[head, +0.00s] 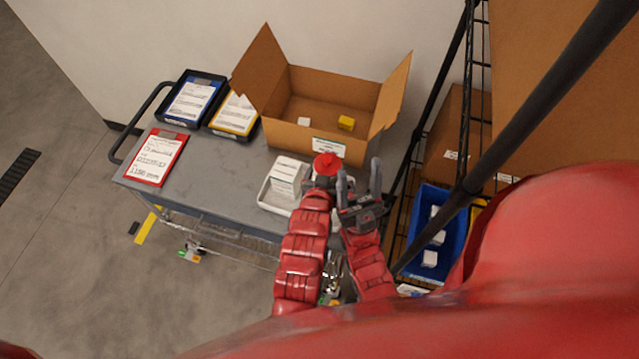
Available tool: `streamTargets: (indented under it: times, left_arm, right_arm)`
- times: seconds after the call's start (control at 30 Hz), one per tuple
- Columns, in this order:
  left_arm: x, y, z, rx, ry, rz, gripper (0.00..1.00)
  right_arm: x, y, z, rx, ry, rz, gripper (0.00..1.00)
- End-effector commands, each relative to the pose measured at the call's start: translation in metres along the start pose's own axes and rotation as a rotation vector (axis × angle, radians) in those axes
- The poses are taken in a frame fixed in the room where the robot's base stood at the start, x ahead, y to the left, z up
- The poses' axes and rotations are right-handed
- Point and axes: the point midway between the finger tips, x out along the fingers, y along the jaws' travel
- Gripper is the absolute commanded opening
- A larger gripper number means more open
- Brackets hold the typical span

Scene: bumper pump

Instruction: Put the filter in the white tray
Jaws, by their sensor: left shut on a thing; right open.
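The white tray (271,204) sits at the front right of the cart top, with white boxes or cards (287,176) standing in it. My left gripper (325,179) is over the tray's right side, shut on a red-topped item (327,162). This item may be the filter, but its lower part is hidden by the gripper. I cannot tell whether it touches the tray. My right gripper (360,183) is open and empty, just right of the left one, near the cart's right end.
Blue (168,110) and yellow (240,133) bins and a red clipboard (160,153) are at left. A rack with a blue bin (425,204) is at right. The cart's middle (215,170) is clear.

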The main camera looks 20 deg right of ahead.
Motion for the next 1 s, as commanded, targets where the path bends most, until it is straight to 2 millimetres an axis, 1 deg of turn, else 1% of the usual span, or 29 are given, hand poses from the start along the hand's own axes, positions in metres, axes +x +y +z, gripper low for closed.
streamTargets:
  times: [0.03,0.13,0.2,0.37,0.5,0.57,0.77,0.93,0.97,1.0]
  left_arm:
    - [0.007,-0.001,0.012,-0.001,-0.001,-0.002,0.00]
    - [0.017,-0.001,0.030,-0.002,0.003,-0.001,0.00]
    - [0.021,0.000,0.038,-0.001,0.002,-0.001,0.00]
    - [0.029,-0.001,0.052,-0.001,0.001,-0.001,0.00]
    - [0.039,-0.001,0.070,0.000,0.004,-0.001,0.00]
    - [0.041,-0.001,0.072,-0.001,0.006,-0.001,0.00]
    - [0.040,-0.001,0.070,-0.001,0.007,-0.001,0.00]
    - [0.042,-0.001,0.074,-0.001,0.006,-0.001,0.00]
    - [0.041,-0.001,0.074,-0.001,0.005,-0.001,0.93]
    - [0.041,-0.001,0.074,-0.001,0.005,-0.001,1.00]
  right_arm:
    - [-0.009,-0.001,0.002,0.000,0.000,0.000,0.59]
    - [-0.022,-0.001,0.004,0.000,0.000,0.000,0.59]
    - [-0.026,-0.001,0.004,0.000,0.000,0.000,0.59]
    - [-0.034,-0.002,0.006,0.000,0.000,0.000,0.59]
    - [-0.046,-0.002,0.008,0.000,0.000,0.000,0.59]
    - [-0.048,-0.002,0.008,0.000,0.000,0.000,0.59]
    - [-0.045,-0.002,0.008,0.000,0.000,0.000,0.59]
    - [-0.049,-0.002,0.008,0.000,0.000,0.000,0.59]
    - [-0.048,-0.002,0.008,0.000,0.000,0.000,0.59]
    - [-0.048,-0.002,0.008,0.000,0.000,0.000,0.59]
